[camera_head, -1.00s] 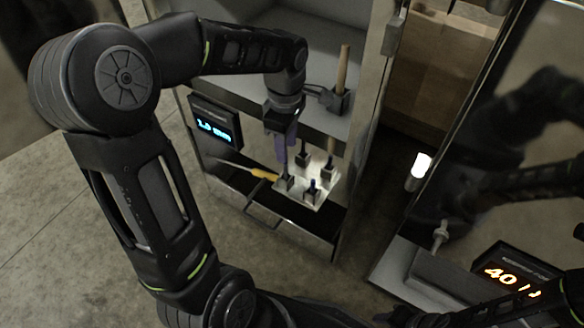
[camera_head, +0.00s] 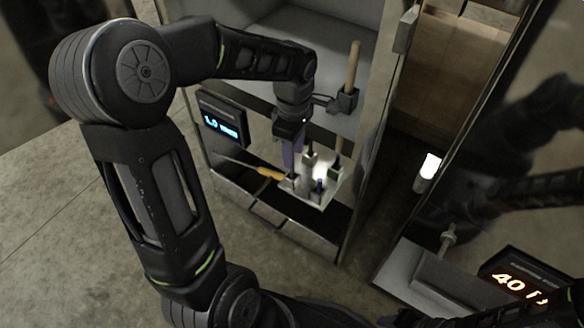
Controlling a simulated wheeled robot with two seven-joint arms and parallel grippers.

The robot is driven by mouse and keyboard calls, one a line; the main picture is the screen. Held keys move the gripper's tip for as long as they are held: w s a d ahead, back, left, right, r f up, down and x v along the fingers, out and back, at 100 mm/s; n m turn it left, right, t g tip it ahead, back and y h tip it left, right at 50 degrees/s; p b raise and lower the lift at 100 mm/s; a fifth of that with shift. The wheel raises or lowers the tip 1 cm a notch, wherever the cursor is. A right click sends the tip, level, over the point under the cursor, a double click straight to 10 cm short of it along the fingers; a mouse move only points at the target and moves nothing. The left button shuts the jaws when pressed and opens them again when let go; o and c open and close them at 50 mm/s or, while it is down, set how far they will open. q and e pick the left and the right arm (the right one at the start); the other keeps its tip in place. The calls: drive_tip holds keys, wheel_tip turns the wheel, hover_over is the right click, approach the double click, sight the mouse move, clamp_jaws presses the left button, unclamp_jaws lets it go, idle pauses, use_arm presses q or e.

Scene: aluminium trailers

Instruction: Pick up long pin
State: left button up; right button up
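My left gripper (camera_head: 292,153) points down over a small pale plate (camera_head: 322,203) at the front of the open cabinet. Its purplish fingers are beside the dark blocks on that plate. The fingers are small and partly blend with the things there, so I cannot tell if they are open or shut on something. Several dark blocks with short upright pins stand on the plate, one pin blue (camera_head: 319,185). A long tan pin-like rod (camera_head: 353,66) stands upright in a dark block (camera_head: 345,101) on the shelf behind, apart from the gripper. My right gripper does not show.
A yellow-handled tool (camera_head: 269,173) lies left of the plate. A display (camera_head: 222,121) with blue digits is at the cabinet's left, and a bar handle (camera_head: 268,221) below. A second cabinet with an orange display (camera_head: 520,286) stands right. A white lamp (camera_head: 431,166) is between.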

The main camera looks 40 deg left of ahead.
use_arm(q)
drive_tip(key=f+b, duration=0.1)
drive_tip(key=f, duration=0.3)
drive_tip(key=shift+s+b, duration=0.2)
drive_tip(key=shift+b, duration=0.1)
drive_tip(key=shift+f, duration=0.55)
drive_tip(key=shift+r, duration=0.1)
clamp_jaws()
